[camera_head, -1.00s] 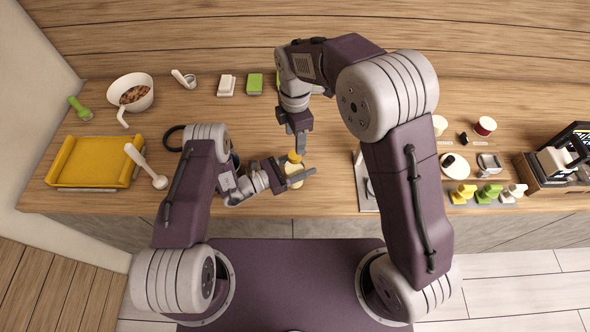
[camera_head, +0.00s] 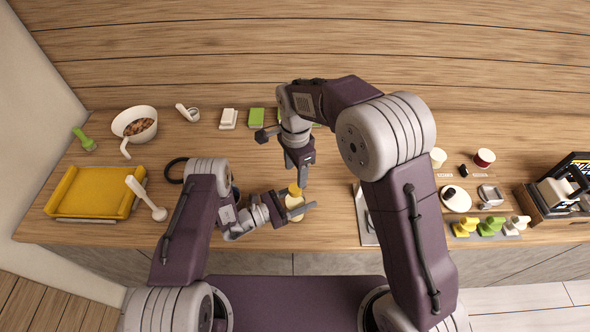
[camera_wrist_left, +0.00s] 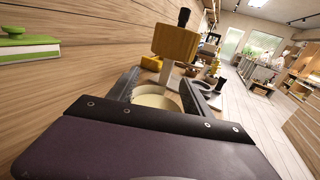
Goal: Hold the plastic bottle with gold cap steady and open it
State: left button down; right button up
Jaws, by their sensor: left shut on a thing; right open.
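The plastic bottle (camera_head: 294,202) is pale cream and stands near the counter's front edge. Its gold cap (camera_head: 294,188) sits at the top; in the left wrist view the cap (camera_wrist_left: 175,44) shows above a pale neck and the round cream body (camera_wrist_left: 157,98). I cannot tell whether the cap is still seated. My left gripper (camera_head: 294,209) is shut around the bottle's body from the left. My right gripper (camera_head: 300,177) is open and points down from behind, its fingertips beside the cap; whether they touch it is unclear.
A yellow tray (camera_head: 60,211), a white ladle (camera_head: 148,200) and a white bowl (camera_head: 148,134) are at left. Green and white blocks (camera_head: 256,117) lie behind the arms. A grey board (camera_head: 365,222) and several small stamps (camera_head: 491,226) are at right.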

aim_at(295, 188)
jog(key=m, duration=0.6)
jog(key=shift+m, duration=0.3)
jog(key=m, duration=0.8)
notch_tip(295, 188, down, 8)
jog(key=shift+a, duration=0.1)
